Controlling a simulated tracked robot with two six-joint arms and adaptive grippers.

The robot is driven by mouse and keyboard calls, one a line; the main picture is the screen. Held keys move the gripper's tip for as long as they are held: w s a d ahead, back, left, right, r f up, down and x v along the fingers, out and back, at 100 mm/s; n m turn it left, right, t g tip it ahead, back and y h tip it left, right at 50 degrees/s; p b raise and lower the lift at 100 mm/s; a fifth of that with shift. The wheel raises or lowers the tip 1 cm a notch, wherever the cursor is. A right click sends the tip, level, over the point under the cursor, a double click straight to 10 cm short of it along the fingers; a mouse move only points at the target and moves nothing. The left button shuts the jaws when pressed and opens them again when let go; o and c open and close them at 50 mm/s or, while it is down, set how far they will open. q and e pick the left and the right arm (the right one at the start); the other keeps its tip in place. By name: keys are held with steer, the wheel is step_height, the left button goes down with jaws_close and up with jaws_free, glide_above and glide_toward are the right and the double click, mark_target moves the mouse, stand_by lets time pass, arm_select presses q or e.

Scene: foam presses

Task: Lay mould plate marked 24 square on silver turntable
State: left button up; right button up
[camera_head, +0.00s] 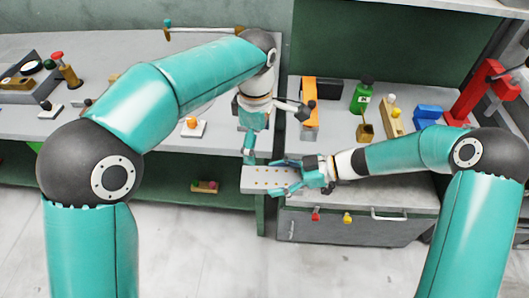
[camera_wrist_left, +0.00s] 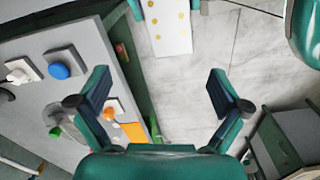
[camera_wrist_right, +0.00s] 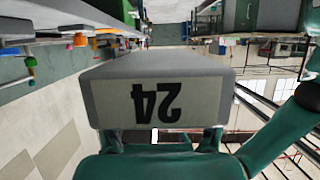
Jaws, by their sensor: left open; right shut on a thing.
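The mould plate (camera_head: 256,179) is a pale slab with rows of yellow dots on its face. My right gripper (camera_head: 285,176) is shut on it and holds it in front of the gap between the benches. In the right wrist view the plate's end (camera_wrist_right: 160,102) shows the number 24 upside down, between the fingers. My left gripper (camera_head: 249,153) is open and empty, pointing down close above the plate. In the left wrist view the plate (camera_wrist_left: 168,24) lies beyond the open fingers (camera_wrist_left: 160,95), apart from them. I cannot make out the silver turntable for certain; my left arm hides part of the left bench.
The left bench (camera_head: 120,140) carries an orange button box (camera_head: 192,127) and a red-knobbed fixture (camera_head: 66,70). The right bench holds a green bottle (camera_head: 362,95), blue block (camera_head: 428,113) and red press (camera_head: 482,90). Below is a grey drawer (camera_head: 350,228). Open floor lies in front.

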mark_target(261, 175)
steer(key=shift+r, duration=0.1)
arm_select(q)
steer(key=f, duration=0.4)
steer(key=s+f+n, duration=0.1)
steer(key=f, duration=0.3)
steer(key=f+n, duration=0.1)
steer(key=f, duration=0.3)
steer(key=shift+s+d, duration=0.15)
steer(key=shift+d, duration=0.15)
steer(key=c, duration=1.8)
arm_select(e)
steer(key=o, duration=1.5)
steer(key=shift+s, duration=0.1)
steer(key=shift+o, duration=1.1)
